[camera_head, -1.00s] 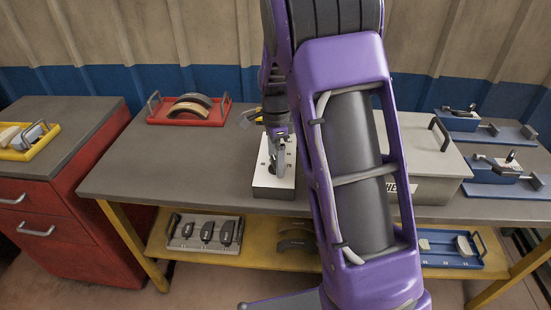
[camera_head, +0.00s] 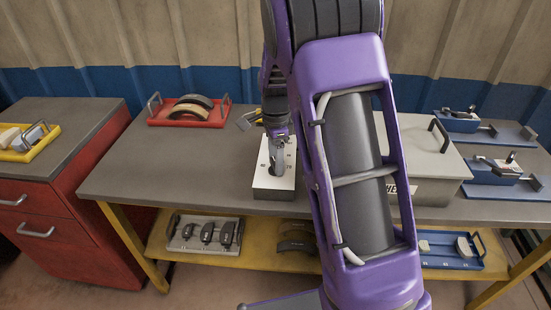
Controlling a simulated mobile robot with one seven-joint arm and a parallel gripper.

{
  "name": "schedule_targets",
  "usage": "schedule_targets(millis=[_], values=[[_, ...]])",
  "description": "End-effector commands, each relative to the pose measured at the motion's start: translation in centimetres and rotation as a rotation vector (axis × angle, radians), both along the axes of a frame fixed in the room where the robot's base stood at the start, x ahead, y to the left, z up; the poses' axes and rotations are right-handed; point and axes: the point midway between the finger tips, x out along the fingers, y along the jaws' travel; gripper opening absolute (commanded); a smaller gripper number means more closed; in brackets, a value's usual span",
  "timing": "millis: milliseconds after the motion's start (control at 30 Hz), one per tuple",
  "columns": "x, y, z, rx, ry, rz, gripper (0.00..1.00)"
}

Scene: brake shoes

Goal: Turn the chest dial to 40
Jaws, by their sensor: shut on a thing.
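A small white box (camera_head: 273,187) with black marks on its top stands near the front edge of the workbench, left of my arm. My gripper (camera_head: 276,168) points down at its top and is shut on the dial there. My fingers cover the dial, so its pointer and setting cannot be read. The grey chest (camera_head: 425,165) with a black handle stands to the right of my arm, partly hidden behind it. Dark lettering on its front is partly covered.
A red tray (camera_head: 158,118) with curved brake shoes lies at the bench's back left. Blue fixtures (camera_head: 505,194) stand at the right. The lower shelf (camera_head: 205,257) holds a grey tray (camera_head: 181,242) and a blue tray (camera_head: 430,257). The bench's left part is clear.

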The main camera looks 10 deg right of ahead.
Motion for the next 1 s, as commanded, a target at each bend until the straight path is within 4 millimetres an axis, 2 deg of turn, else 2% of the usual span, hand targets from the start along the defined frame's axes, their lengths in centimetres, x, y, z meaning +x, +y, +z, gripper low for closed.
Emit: schedule_targets(millis=[700, 1000], values=[[0.06, 0.02, 0.16, 0.000, -0.001, 0.506, 0.09], [0.06, 0.01, 0.11, 0.001, -0.001, 0.639, 0.09]])
